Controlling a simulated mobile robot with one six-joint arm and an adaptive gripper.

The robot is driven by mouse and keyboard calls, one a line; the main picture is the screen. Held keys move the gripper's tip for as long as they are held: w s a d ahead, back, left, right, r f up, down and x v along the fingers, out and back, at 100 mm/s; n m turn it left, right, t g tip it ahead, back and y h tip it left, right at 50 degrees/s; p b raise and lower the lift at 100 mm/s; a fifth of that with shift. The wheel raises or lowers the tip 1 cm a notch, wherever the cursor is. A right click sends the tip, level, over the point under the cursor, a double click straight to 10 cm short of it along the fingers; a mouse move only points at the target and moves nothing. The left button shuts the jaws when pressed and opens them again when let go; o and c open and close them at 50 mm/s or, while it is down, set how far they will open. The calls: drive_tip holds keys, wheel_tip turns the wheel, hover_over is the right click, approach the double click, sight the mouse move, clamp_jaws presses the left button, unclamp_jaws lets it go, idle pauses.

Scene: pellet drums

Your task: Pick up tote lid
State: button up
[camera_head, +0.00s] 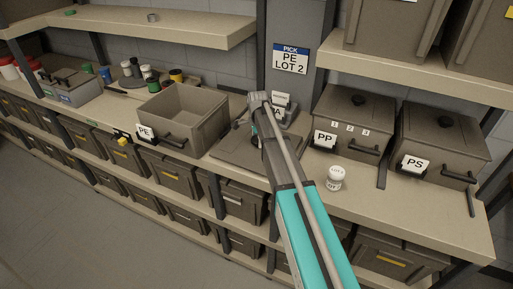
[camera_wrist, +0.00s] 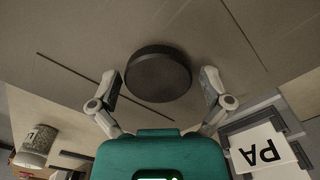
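The grey-brown tote lid (camera_head: 232,152) lies flat on the bench just right of the open tote labelled PE (camera_head: 188,118). My arm covers part of it in the head view. In the wrist view the lid (camera_wrist: 70,50) fills much of the upper picture, with a dark round knob (camera_wrist: 158,73) standing on it. My gripper (camera_wrist: 157,80) is open, with one finger on each side of the knob and a visible gap on both sides. It appears to hold nothing. Whether the fingertips touch the lid cannot be told.
A PA card (camera_wrist: 262,150) on a stand is close to the right finger. A white jar (camera_head: 335,178) stands right of my arm. Lidded totes PP (camera_head: 345,118) and PS (camera_head: 440,140) stand further right. A post with a PE LOT 2 sign (camera_head: 291,58) rises behind.

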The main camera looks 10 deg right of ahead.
drive_tip(key=c, duration=1)
drive_tip(key=shift+r, duration=0.2)
wheel_tip(320, 180, up, 10)
drive_tip(key=p, duration=1)
drive_tip(key=shift+f, duration=0.2)
drive_tip(key=shift+r, duration=0.15)
wheel_tip(320, 180, up, 15)
drive_tip(key=p, duration=1.5)
hover_over(257, 139)
drive_tip(key=shift+a, duration=0.15)
